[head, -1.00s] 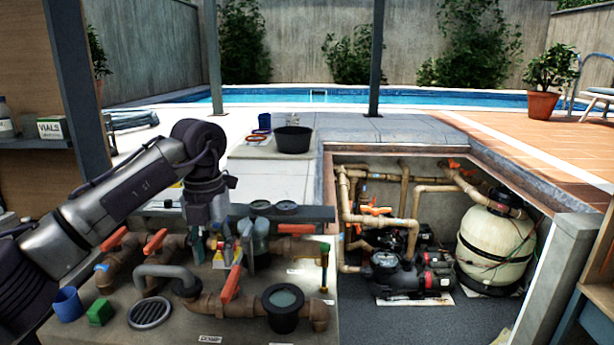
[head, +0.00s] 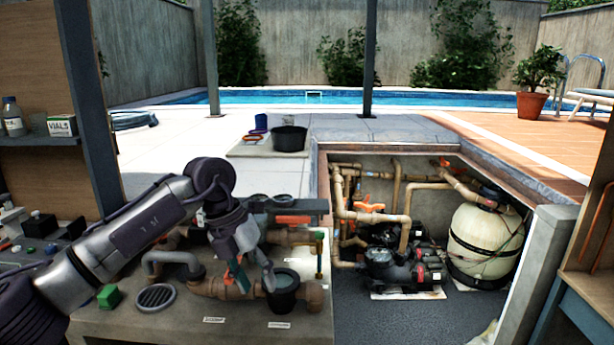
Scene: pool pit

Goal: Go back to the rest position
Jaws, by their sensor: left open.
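My left arm comes in from the left over the pipe bench (head: 200,328). Its gripper (head: 254,279) points down with its fingers apart, beside the open black strainer pot (head: 285,296) at the front of the pipework. I see nothing held between the fingers. Whether a finger touches the pot or the pipe cannot be told. The arm and gripper hide part of the brown pipes and their orange handles. My right gripper is not in view.

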